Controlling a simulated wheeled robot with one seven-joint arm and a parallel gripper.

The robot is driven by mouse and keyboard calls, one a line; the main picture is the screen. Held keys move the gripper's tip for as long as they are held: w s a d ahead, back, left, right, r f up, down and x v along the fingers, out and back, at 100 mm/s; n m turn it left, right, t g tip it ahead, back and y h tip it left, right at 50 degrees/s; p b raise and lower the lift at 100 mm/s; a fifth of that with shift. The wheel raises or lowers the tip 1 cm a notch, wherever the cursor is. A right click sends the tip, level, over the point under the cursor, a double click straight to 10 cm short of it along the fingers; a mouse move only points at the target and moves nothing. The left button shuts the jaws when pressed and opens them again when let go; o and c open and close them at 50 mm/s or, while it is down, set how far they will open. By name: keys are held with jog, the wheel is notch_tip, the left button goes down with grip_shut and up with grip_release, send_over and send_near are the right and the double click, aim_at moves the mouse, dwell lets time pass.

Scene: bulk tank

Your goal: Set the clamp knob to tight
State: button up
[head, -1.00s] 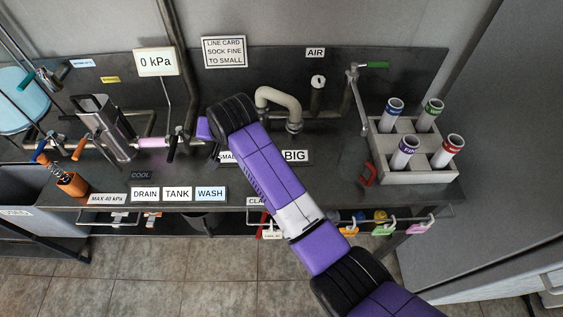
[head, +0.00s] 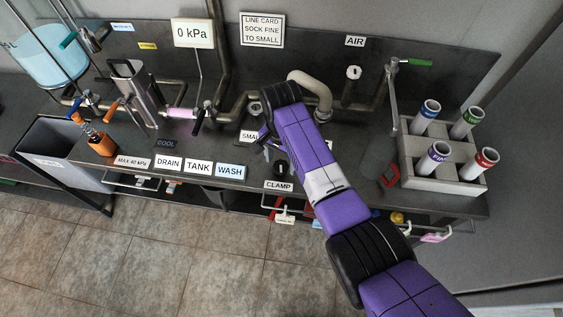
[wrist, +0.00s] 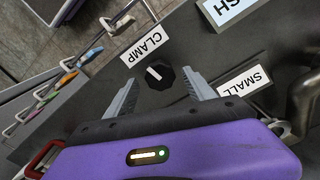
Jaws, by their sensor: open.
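The clamp knob (wrist: 159,74) is a round black dial with a white pointer mark, beside the CLAMP label (wrist: 145,45). In the wrist view its pointer aims to the upper left, toward the label. In the head view the knob (head: 281,168) sits just behind its label (head: 279,186), close to my arm. My gripper (wrist: 161,76) is open and empty, with one grey finger on each side of the knob in the picture. I cannot tell its height above the knob. In the head view my gripper (head: 267,138) is partly hidden by my wrist. I see no tight marking.
The SMALL label (wrist: 245,90) lies right of the gripper in the wrist view. DRAIN, TANK and WASH labels (head: 230,171) line the bench front. A grey rack (head: 440,178) with capped tubes stands right. A pipe (head: 312,88) rises behind my arm. Coloured tags hang below the front edge.

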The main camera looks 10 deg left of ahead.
jog(key=shift+f, duration=0.8)
grip_shut()
jog(key=c, duration=1.4)
grip_release()
